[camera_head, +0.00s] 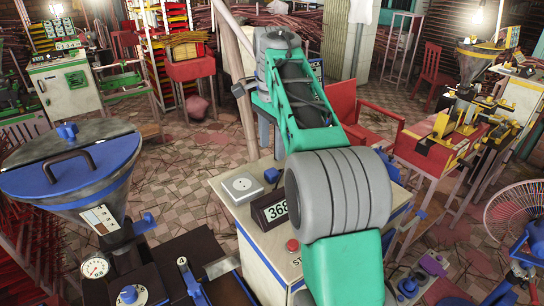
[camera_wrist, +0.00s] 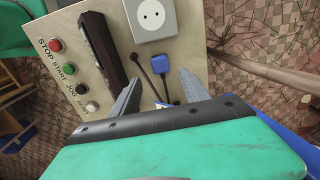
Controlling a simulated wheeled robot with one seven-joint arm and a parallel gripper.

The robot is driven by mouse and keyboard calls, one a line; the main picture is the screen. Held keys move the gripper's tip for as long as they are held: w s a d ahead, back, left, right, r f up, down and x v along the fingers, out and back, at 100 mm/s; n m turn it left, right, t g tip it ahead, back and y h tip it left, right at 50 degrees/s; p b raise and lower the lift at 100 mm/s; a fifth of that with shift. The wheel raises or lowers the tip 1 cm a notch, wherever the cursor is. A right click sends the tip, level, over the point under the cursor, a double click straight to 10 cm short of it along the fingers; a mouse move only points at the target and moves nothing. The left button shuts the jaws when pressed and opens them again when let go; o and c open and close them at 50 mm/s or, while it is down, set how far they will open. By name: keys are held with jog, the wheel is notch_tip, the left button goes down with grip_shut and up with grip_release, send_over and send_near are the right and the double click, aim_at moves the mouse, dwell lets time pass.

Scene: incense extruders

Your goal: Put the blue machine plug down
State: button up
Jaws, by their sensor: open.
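The blue machine plug (camera_wrist: 157,62) lies on the pale top of the control cabinet (camera_wrist: 72,22), below the white socket (camera_wrist: 154,15) and apart from it. A dark cable runs beside it. My gripper (camera_wrist: 158,78) is open. The plug shows just beyond its fingertips, between them in the picture; I cannot tell how high the fingers are above the top. In the head view the plug (camera_head: 272,175) sits right of the socket (camera_head: 241,186), and my arm hides the gripper.
A dark number display (camera_head: 272,209) and a red stop button (camera_head: 293,245) are on the cabinet. A large blue-lidded hopper (camera_head: 75,160) stands left. A red bench with yellow parts (camera_head: 445,150) is at right. Tiled floor is open behind the cabinet.

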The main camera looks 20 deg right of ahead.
jog(key=shift+r+p, duration=0.35)
jog(key=shift+r, duration=1.9)
